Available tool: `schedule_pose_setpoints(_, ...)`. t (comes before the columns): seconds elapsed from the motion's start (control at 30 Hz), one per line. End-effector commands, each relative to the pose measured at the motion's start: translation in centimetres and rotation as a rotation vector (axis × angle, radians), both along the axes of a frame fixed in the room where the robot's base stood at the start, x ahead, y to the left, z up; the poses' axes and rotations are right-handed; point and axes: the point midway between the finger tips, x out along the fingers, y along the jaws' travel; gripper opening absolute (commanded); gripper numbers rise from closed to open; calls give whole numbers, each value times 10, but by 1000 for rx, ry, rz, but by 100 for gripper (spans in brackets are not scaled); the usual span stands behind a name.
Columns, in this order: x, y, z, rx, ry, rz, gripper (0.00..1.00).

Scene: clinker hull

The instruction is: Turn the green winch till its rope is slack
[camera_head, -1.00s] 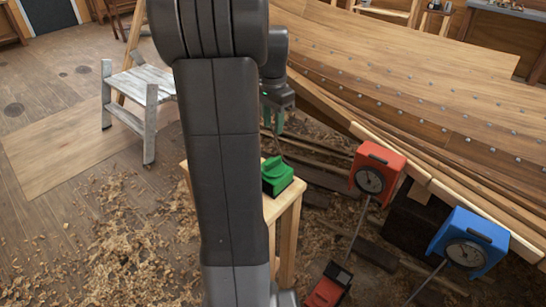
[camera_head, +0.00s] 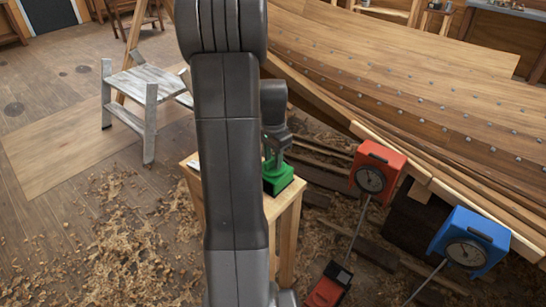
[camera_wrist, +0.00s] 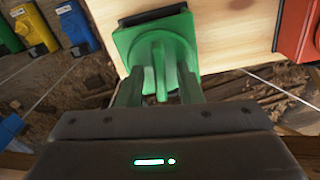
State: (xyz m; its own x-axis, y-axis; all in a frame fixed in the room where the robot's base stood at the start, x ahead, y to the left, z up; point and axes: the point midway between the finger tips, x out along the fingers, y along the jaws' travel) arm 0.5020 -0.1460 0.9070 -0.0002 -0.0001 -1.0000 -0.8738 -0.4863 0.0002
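The green winch (camera_head: 278,178) sits on the corner of a light wooden stand (camera_head: 285,212), partly hidden by my arm in the head view. The wrist view shows its square green base (camera_wrist: 126,42) and upright green handle (camera_wrist: 160,62). My gripper (camera_head: 275,150) is down at the winch from above. I cannot tell whether the fingers touch the handle. The state of the winch's rope is not clear.
A red gauge box (camera_head: 376,172) and a blue gauge box (camera_head: 468,243) stand along the planked hull (camera_head: 430,110). A red and black device (camera_head: 328,287) is low in front. A grey step stool (camera_head: 145,95) stands left on the shaving-strewn floor.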

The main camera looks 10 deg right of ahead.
Motion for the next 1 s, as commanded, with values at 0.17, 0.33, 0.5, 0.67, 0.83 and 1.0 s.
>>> schedule_pose_setpoints(0.17,0,0,0,0,0,0,23)
schedule_pose_setpoints(0.33,0,0,0,0,0,0,0)
schedule_pose_setpoints(0.5,0,0,0,0,0,4,0)
schedule_pose_setpoints(0.67,0,0,1,0,0,36,0)
schedule_pose_setpoints(0.83,0,0,1,0,0,120,0)
schedule_pose_setpoints(1.0,0,0,1,0,-1,253,0)
